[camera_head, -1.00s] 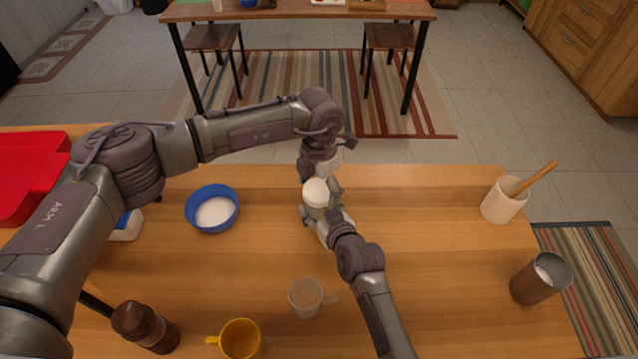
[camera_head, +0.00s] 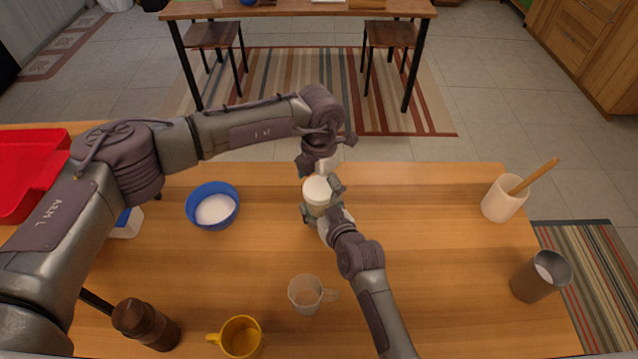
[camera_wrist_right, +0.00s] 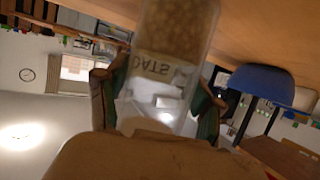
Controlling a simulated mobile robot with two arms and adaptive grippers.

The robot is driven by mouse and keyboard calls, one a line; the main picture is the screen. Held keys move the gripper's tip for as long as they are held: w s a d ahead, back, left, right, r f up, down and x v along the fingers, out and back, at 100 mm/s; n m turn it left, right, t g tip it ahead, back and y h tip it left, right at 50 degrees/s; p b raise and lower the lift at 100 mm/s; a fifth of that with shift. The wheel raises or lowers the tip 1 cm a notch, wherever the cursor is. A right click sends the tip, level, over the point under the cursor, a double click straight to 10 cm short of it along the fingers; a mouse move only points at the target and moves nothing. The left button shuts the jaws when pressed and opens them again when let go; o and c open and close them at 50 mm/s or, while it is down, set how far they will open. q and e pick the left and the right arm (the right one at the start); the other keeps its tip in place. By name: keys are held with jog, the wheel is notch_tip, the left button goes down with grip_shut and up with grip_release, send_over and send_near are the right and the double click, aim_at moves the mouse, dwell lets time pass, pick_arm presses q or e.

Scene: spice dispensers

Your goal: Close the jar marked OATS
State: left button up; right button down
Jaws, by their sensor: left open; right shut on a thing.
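The jar marked OATS (camera_head: 315,209) stands near the back middle of the table, with a white round lid (camera_head: 317,189) at its top. Whether the lid is fully seated I cannot tell. My right gripper (camera_head: 322,211) is shut on the jar's body from the front. In the right wrist view the clear jar (camera_wrist_right: 175,45) shows its OATS label and grainy contents between the fingers. My left gripper (camera_head: 322,176) is open at the lid, just behind and above it. Its fingertips are partly hidden, so I cannot tell whether they touch the lid.
A blue bowl (camera_head: 212,207) with white contents stands left of the jar. A clear cup (camera_head: 306,294), a yellow mug (camera_head: 241,337) and a brown grinder (camera_head: 146,324) are nearer. A utensil holder (camera_head: 501,201) and a metal cup (camera_head: 539,277) stand right. The table right of the jar is clear.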

pick_arm(q)
notch_tip(320, 180, up, 12)
dwell(0.6)
pick_arm(e)
jog(key=shift+c, duration=0.4)
grip_release()
jog(key=v, duration=1.2)
jog(key=shift+f, duration=0.1)
